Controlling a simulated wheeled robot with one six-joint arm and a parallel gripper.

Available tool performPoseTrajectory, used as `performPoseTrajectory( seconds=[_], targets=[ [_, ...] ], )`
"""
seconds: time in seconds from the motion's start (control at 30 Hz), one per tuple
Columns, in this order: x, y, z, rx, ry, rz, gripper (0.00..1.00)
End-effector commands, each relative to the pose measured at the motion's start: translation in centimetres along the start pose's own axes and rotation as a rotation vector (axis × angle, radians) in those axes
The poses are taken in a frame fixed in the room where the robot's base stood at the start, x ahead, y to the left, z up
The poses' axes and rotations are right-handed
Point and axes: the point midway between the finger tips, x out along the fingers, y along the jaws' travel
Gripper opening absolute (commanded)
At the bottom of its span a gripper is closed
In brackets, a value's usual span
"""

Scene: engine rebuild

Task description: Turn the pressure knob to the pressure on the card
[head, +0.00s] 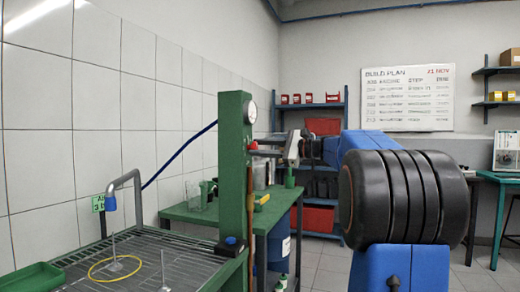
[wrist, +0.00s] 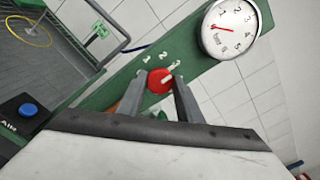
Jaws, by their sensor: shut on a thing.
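The red pressure knob (wrist: 159,80) sits on a green post (wrist: 205,65), between the two fingers of my gripper (wrist: 160,88), which is shut on it. Its pale pointer mark slants up and right, towards the 3 of the printed numbers 1, 2 and 3. The round white gauge (wrist: 231,28) is above right; its red needle points left. In the head view the knob (head: 253,145) is just below the gauge (head: 251,112), with my gripper (head: 268,146) at it from the right. A small green card (head: 98,203) hangs at the left, partly hidden by a pipe; its writing is too small to read surely.
A blue button (wrist: 28,110) is at the lower left of the wrist view. A wire-grid bench (head: 150,258) with a yellow ring (head: 115,267) lies left of the post (head: 233,190). A green table (head: 205,216) with glassware stands behind.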

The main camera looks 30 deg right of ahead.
Motion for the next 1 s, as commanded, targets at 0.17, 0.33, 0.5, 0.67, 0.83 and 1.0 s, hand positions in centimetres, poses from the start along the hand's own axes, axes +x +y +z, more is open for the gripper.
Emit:
performPoseTrajectory(
  seconds=[0.17,0.33,0.5,0.67,0.83,1.0],
  targets=[
    [0.0,0.1,-0.2,0.001,0.002,0.001,0.35],
    [0.0,0.1,-0.1,0.000,0.001,0.001,0.50],
    [0.0,0.0,-0.1,0.000,0.001,0.001,0.50],
    [-0.7,0.0,-0.1,-0.001,0.002,0.000,0.50],
    [-2.9,-0.1,-0.1,-0.001,0.003,-0.002,0.50],
    [-5.9,0.0,-0.1,-0.001,0.003,-0.002,0.50]
  ],
)
